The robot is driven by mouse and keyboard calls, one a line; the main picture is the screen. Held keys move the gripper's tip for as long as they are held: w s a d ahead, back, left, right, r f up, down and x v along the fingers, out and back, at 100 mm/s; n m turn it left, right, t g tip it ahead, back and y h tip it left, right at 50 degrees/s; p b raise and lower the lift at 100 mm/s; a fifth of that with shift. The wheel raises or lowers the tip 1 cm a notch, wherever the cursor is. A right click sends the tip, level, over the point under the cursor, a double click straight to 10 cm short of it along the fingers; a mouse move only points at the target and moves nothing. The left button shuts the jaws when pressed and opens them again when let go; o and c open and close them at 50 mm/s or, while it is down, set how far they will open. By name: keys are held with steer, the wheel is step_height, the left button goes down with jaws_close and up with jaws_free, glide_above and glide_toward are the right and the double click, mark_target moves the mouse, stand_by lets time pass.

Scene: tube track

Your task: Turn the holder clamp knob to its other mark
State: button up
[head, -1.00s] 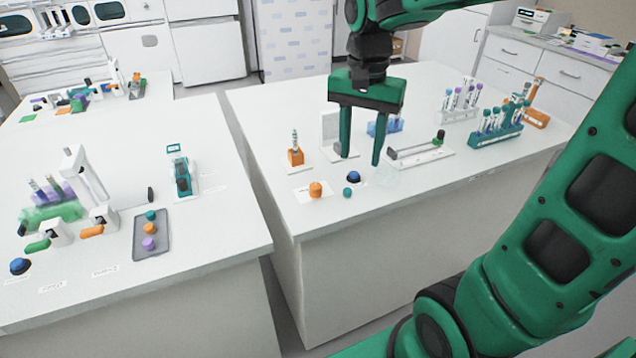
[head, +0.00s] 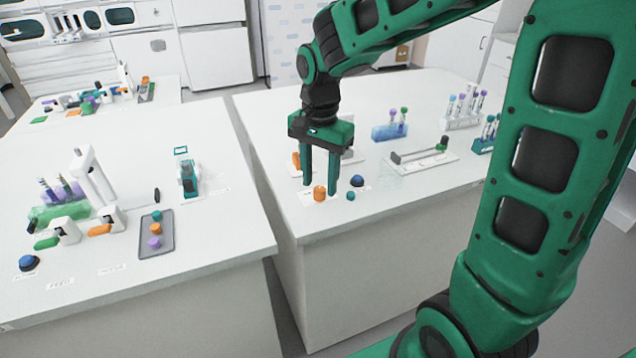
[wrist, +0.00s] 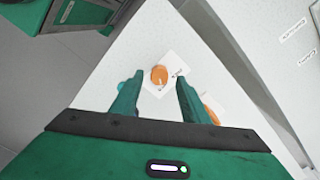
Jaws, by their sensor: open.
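An orange knob (head: 320,194) stands on a white marked plate near the front left corner of the right table. In the wrist view the orange knob (wrist: 159,75) shows on its white plate (wrist: 178,72), with small dark marks too small to read. My gripper (head: 320,190) is open and points down, its two fingers apart, over the knob's area. In the wrist view the knob lies ahead of and between the fingertips (wrist: 155,82), with nothing between the fingers. Whether the fingers are level with the knob I cannot tell.
A small teal knob (head: 350,196) and a blue button (head: 357,181) sit close right of the fingers. An orange holder (head: 296,160) is partly hidden behind my gripper. A white plate with a dark bar (head: 420,160) lies further right.

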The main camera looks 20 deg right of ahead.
steer(key=shift+f, duration=0.75)
steer(key=shift+c, duration=0.5)
jaws_close()
steer(key=shift+n, duration=1.3)
steer(key=n, duration=0.4)
steer(key=shift+w+a+n, duration=0.1)
steer(key=shift+n, duration=0.2)
steer(key=n, duration=0.6)
steer(key=shift+r+n, duration=0.1)
steer(key=shift+n, duration=0.2)
